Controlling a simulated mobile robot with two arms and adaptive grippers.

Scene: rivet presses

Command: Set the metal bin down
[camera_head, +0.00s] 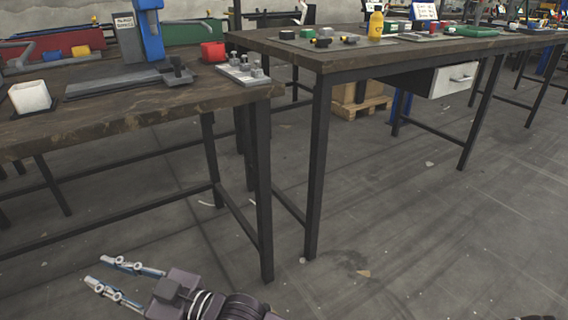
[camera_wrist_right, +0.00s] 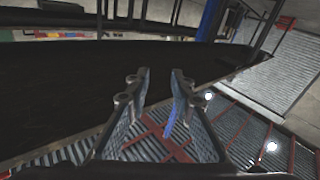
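No thing that I can clearly identify as a metal bin shows. A small pale open-topped container (camera_head: 30,97) stands upright on the left workbench near its front edge; I cannot tell its material. My right gripper (camera_head: 96,270) is low at the bottom left of the head view, in front of the left bench and below its top. Its two fingers point left, are apart, and hold nothing. In the right wrist view the gripper (camera_wrist_right: 160,72) also shows two separated fingers with nothing between them. My left gripper is not in view.
The left workbench (camera_head: 100,118) carries a blue press (camera_head: 150,35), a red box (camera_head: 213,51) and a grey block with pegs (camera_head: 243,70). A second bench (camera_head: 335,58) holds a yellow bottle (camera_head: 376,26) and small parts. Bench legs stand near my gripper. The floor (camera_head: 420,230) at right is mostly clear.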

